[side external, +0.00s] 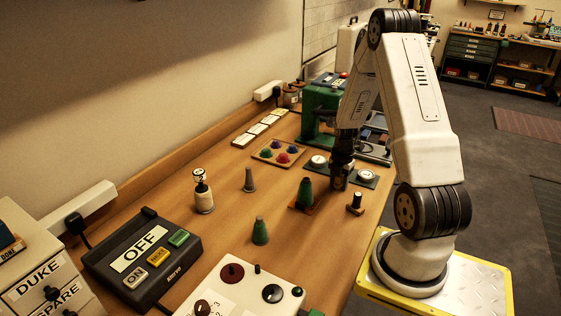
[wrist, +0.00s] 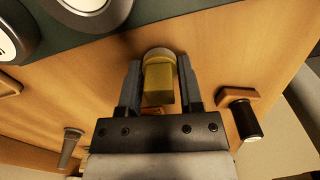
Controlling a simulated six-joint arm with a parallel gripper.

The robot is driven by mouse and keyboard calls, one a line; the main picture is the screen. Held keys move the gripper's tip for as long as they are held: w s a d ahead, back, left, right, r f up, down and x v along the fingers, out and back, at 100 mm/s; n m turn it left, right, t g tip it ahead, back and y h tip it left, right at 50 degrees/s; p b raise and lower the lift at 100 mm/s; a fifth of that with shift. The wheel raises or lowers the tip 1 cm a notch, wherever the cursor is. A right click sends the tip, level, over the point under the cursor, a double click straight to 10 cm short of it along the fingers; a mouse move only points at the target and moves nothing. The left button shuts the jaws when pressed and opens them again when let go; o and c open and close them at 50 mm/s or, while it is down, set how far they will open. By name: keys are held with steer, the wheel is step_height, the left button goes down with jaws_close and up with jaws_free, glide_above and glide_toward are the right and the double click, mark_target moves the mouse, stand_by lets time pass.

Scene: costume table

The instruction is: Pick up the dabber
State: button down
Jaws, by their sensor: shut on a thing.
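My gripper (wrist: 160,85) is shut on a yellowish, block-shaped piece with a pale rounded end, which I take to be the dabber (wrist: 160,82). One finger is on each side of it in the wrist view. In the side view my gripper (side external: 339,182) points down, low over the right part of the table, and hides most of what it holds. I cannot tell whether the held piece still touches the table.
A dark-handled piece on a wooden foot (side external: 355,203) stands close to the right. Round white-topped pieces lie on a green mat (side external: 365,178) behind. A control box (side external: 140,258) sits front left.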

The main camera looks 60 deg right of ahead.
steer(key=shift+r, duration=0.1)
steer(key=shift+r, duration=0.75)
steer(key=s+a+r, duration=0.9)
steer(key=s+r, duration=0.1)
steer(key=r, duration=0.1)
steer(key=shift+a+r, duration=0.15)
steer(key=shift+a, duration=0.15)
steer(key=shift+s, duration=0.1)
stand_by(0.4)
